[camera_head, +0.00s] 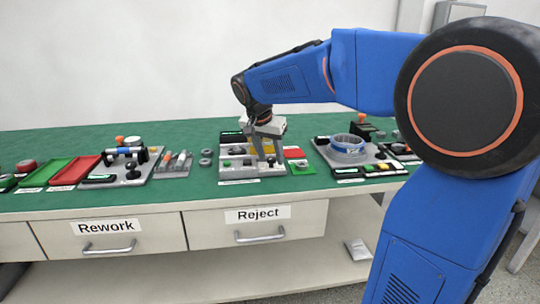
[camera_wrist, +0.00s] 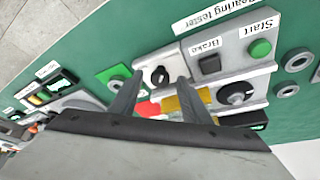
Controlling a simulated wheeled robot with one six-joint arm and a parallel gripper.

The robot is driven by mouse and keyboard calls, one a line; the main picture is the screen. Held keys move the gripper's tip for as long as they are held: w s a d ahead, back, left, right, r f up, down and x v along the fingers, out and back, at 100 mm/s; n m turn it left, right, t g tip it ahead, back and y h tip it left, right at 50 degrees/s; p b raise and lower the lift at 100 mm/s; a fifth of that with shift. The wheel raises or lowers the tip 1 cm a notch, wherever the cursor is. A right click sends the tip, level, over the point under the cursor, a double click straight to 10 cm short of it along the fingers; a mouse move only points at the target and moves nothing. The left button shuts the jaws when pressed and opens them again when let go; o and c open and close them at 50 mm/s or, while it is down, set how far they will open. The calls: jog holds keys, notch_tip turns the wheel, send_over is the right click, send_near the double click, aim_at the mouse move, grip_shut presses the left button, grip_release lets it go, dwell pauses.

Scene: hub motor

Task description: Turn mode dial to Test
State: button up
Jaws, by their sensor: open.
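The bearing tester panel (camera_wrist: 218,70) carries a green Start button (camera_wrist: 260,48), a dark Brake switch (camera_wrist: 210,65) and a black dial with a white mark (camera_wrist: 237,93). A second black dial (camera_wrist: 160,75) sits on a white plate between my fingertips in the wrist view. I cannot read a mode or Test label at either dial. My gripper (camera_wrist: 159,68) is open, with one finger on each side of the second dial; contact cannot be told. In the head view my gripper (camera_head: 272,164) points down over the panel (camera_head: 240,168), hiding part of it.
A yellow block (camera_wrist: 187,102) and a red area (camera_wrist: 149,108) lie near the fingers. Grey rings (camera_wrist: 297,60) lie on the green table. A fixture with a blue ring (camera_head: 347,143) stands at right, and red (camera_head: 75,170) and green trays at left. Drawers are labelled Rework and Reject (camera_head: 258,215).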

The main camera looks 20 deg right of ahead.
jog(key=c, duration=1)
jog(key=shift+c, duration=0.2)
jog(key=shift+n, duration=0.3)
jog(key=n, duration=0.1)
jog(key=n+t+y, duration=0.1)
jog(key=n, duration=0.1)
jog(key=shift+s+d+n, duration=0.15)
jog(key=shift+d+n, duration=0.05)
jog(key=shift+n, duration=0.1)
jog(key=n+y, duration=0.1)
jog(key=n, duration=0.2)
jog(key=shift+d+n+t, duration=0.15)
jog(key=shift+n+t, duration=0.15)
jog(key=n+y, duration=0.2)
jog(key=n, duration=0.2)
jog(key=shift+d, duration=0.2)
jog(key=shift+d+n+y, duration=0.1)
jog(key=shift+n+y, duration=0.6)
jog(key=shift+n, duration=1.3)
